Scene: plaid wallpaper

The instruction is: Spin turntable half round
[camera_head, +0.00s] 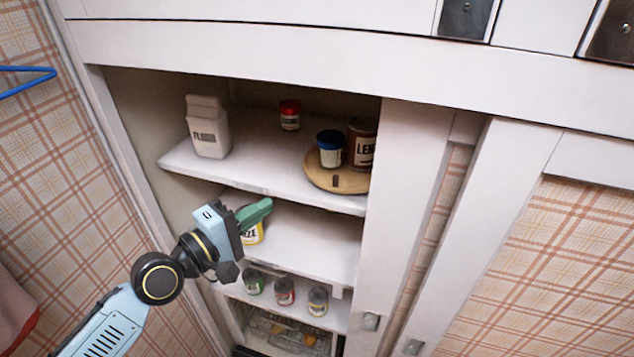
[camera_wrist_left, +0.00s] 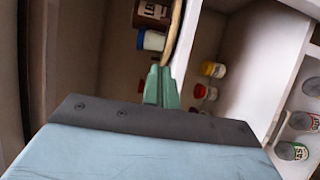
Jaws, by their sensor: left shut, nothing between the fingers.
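The round wooden turntable (camera_head: 318,177) sits at the right of the upper shelf, its right side partly hidden by the cabinet frame. It carries a white jar with a blue lid (camera_head: 330,152), a large brown labelled can (camera_head: 361,150) and a small brown peg (camera_head: 335,181) near its front edge. My left gripper (camera_head: 266,206) is shut and empty, in front of the shelves, lower and left of the turntable in the head view. In the left wrist view the turntable's edge (camera_wrist_left: 176,30) shows just beyond the green fingertips (camera_wrist_left: 160,74). Contact cannot be told. My right gripper is not in view.
A white carton (camera_head: 208,128) and a red-lidded jar (camera_head: 290,113) stand on the upper shelf. Several small cans (camera_head: 285,290) stand on the lower shelf. The cabinet frame (camera_head: 412,200) bounds the right.

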